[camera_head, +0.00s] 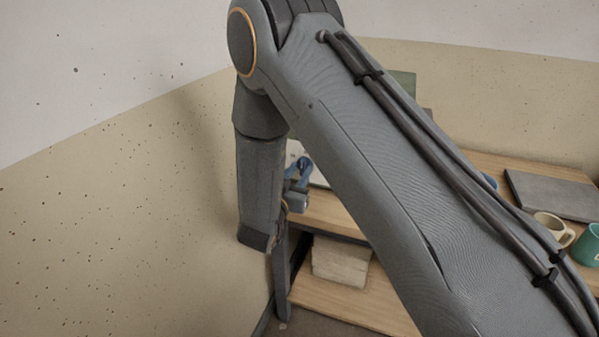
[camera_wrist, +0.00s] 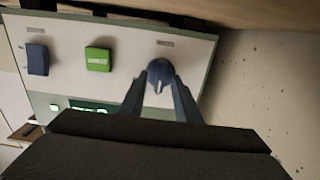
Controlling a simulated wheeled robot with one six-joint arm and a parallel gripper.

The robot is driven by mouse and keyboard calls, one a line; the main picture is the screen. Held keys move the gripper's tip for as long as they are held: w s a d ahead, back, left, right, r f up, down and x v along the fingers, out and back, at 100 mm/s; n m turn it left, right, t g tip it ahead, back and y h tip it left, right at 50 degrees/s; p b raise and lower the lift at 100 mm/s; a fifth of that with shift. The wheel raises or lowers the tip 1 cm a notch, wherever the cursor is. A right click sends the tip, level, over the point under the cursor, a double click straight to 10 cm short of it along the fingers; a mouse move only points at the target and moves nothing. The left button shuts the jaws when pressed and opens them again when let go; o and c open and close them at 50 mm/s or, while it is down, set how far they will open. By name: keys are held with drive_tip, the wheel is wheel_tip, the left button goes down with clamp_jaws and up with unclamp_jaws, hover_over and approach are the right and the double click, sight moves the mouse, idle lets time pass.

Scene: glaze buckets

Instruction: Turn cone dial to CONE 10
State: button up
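In the wrist view a pale control panel (camera_wrist: 125,42) carries a round blue-grey dial (camera_wrist: 159,67) with a light pointer mark. The mark points toward the bottom of the picture. A small label above the dial is too small to read. My gripper (camera_wrist: 160,80) has its two dark fingers apart, one on each side of the dial, with the tips very close to it. I cannot tell whether they touch it. In the head view my own arm hides the dial and most of the panel.
Left of the dial are a green button (camera_wrist: 98,59) and a dark blue switch (camera_wrist: 37,60). A green-lit display (camera_wrist: 90,107) lies below, partly hidden by my gripper. In the head view, mugs (camera_head: 553,229) and a grey slab (camera_head: 552,194) stand on a wooden table at the right.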

drive_tip(key=shift+c, duration=0.5)
clamp_jaws()
drive_tip(key=shift+m, duration=0.3)
drive_tip(key=m+b, duration=0.2)
drive_tip(key=m, duration=0.3)
drive_tip(key=shift+f+m, duration=0.1)
drive_tip(key=shift+m, duration=0.2)
drive_tip(key=m+b, duration=0.2)
drive_tip(key=m, duration=0.3)
drive_tip(key=shift+s+d+m, duration=0.1)
drive_tip(key=shift+m, duration=0.2)
drive_tip(key=shift+o, duration=0.5)
unclamp_jaws()
